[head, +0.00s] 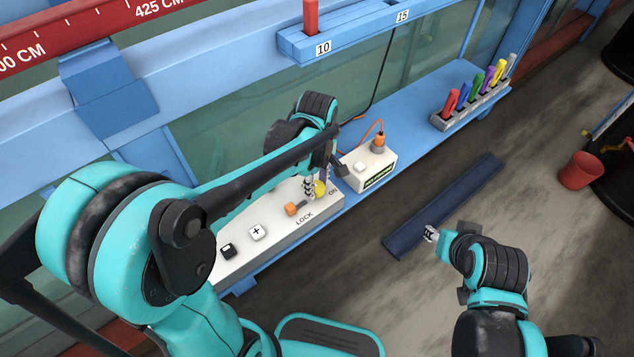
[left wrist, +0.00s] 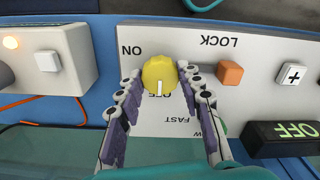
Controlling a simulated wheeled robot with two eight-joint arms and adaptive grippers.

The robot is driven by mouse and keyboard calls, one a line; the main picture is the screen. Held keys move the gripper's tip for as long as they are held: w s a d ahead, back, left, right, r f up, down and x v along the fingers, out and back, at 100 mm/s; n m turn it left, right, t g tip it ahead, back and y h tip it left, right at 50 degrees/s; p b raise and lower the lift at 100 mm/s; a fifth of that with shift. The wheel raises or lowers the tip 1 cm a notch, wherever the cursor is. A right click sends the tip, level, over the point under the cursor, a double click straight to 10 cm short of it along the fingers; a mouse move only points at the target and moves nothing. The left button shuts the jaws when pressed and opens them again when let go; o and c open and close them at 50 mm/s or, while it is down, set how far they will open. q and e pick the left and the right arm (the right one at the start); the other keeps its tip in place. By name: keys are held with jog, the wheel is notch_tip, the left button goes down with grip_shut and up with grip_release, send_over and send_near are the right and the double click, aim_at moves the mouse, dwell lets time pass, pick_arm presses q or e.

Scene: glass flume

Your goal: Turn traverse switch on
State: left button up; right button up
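A yellow round knob (left wrist: 158,72) sits on the white control panel (head: 233,262). Its white mark points toward the OFF label, and the ON label stands to its left in the left wrist view. The knob also shows in the head view (head: 320,188), partly covered by my gripper. My left gripper (left wrist: 160,70) has one finger on each side of the knob, closed in at its sides. It also shows over the panel in the head view (head: 320,183). My right gripper (head: 431,234) is away from the panel, with no object seen in it; its finger gap is too small to judge.
A display (left wrist: 290,133) reads OFF. A white box (head: 370,165) with an orange cable adjoins the panel. A pen rack (head: 472,104) and red cup (head: 580,171) are farther right.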

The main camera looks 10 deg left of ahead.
pick_arm(q)
jog(key=shift+m, duration=0.3)
jog(key=m+p, duration=0.1)
jog(key=m, duration=0.2)
jog(key=shift+m, duration=0.4)
jog(key=m, duration=0.4)
jog(key=shift+p, duration=0.3)
jog(key=m, duration=0.5)
jog(key=shift+m+p, duration=0.4)
jog(key=shift+m, duration=1.9)
jog(key=o, duration=1.2)
jog(key=shift+c, duration=0.2)
